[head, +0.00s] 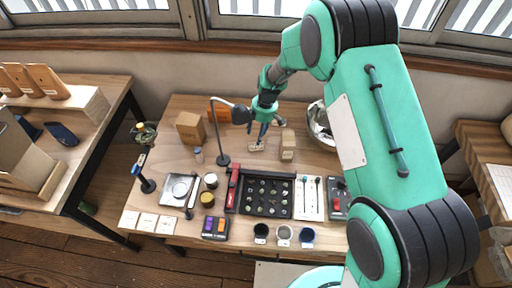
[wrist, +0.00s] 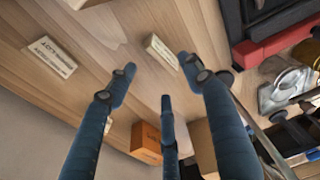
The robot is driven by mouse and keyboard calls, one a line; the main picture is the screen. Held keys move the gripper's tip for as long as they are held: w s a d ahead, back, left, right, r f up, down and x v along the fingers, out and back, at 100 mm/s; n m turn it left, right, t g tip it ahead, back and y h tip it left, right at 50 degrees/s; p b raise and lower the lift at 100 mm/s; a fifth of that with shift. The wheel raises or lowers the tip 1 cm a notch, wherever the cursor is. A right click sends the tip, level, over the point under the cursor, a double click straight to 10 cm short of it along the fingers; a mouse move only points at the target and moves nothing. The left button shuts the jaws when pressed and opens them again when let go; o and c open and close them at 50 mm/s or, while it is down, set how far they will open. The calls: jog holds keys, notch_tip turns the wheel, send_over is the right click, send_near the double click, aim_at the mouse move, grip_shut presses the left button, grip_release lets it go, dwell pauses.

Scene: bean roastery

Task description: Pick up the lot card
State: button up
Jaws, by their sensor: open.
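A small pale block-like card (head: 256,146) lies on the wooden table just below my gripper (head: 262,131) in the head view. In the wrist view a pale block (wrist: 161,51) lies just beyond the fingertips, apart from them. A larger pale piece with dark print (wrist: 50,57), seemingly ending in "LOT", lies to the left there. I cannot tell for sure which of the two is the lot card. My gripper (wrist: 160,80) has its three blue fingers spread, with nothing between them.
A pale wooden box (head: 287,144) stands close right of my gripper. A lamp (head: 223,158) with a bent neck stands close on the left. An orange box (head: 219,112) and a cardboard box (head: 190,128) stand behind it. A black tray (head: 266,195) lies in front.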

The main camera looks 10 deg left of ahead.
aim_at(256, 146)
jog(key=shift+f, duration=0.5)
jog(key=shift+s+a+f+b, duration=0.1)
jog(key=shift+a+f+b, duration=0.1)
jog(key=shift+f, duration=0.65)
jog(key=shift+w+a+f+b, duration=0.1)
jog(key=shift+f+b, duration=0.15)
jog(key=shift+f, duration=0.6)
jog(key=shift+s+a+f+b, duration=0.1)
jog(key=shift+f+b, duration=0.1)
jog(key=shift+f, duration=0.65)
jog(key=c, duration=1.1)
